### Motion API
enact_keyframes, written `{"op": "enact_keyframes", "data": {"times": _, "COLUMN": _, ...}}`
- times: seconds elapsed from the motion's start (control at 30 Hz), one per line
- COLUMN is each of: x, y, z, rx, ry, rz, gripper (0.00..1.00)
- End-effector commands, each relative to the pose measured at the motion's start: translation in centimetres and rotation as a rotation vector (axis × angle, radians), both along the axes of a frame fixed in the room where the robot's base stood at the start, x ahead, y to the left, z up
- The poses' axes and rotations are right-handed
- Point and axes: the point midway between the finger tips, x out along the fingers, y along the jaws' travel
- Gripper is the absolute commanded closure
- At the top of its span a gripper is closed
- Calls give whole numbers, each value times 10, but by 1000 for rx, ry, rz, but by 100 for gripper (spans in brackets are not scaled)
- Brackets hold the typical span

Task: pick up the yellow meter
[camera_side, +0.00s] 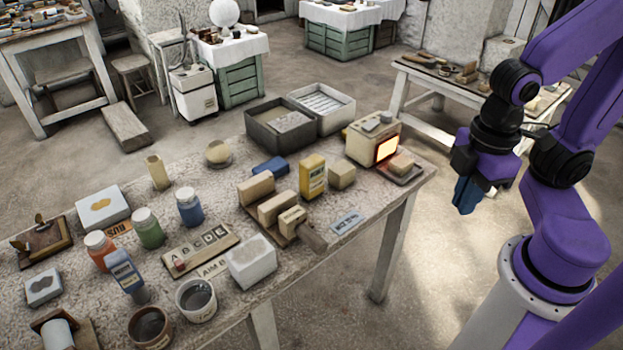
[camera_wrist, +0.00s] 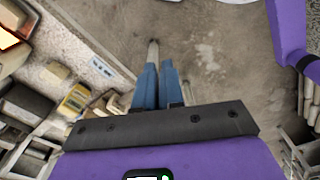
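The yellow meter (camera_side: 312,176) is a small upright box with a pale label on its front. It stands on the worktable near the right part, between wooden blocks. A yellow box that looks like it shows at the left of the wrist view (camera_wrist: 75,101). My gripper (camera_side: 465,198) hangs in the air off the table's right end, well apart from the meter. Its two blue fingers (camera_wrist: 158,80) lie close side by side with nothing held between them.
A cream box with a glowing front (camera_side: 373,140) and a wooden block (camera_side: 341,175) stand right of the meter. A blue piece (camera_side: 270,167) lies behind it. Wooden blocks (camera_side: 275,207) stand at its left front. Open floor (camera_side: 440,235) lies under my gripper.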

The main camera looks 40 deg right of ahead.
Motion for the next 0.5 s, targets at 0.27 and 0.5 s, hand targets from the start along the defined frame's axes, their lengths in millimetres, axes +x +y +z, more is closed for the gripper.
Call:
{"op": "enact_keyframes", "data": {"times": 0.27, "x": 0, "y": 0, "z": 0, "rx": 0, "ry": 0, "rz": 0, "gripper": 28}}
{"op": "enact_keyframes", "data": {"times": 0.5, "x": 2, "y": 1, "z": 0, "rx": 0, "ry": 0, "rz": -14, "gripper": 28}}
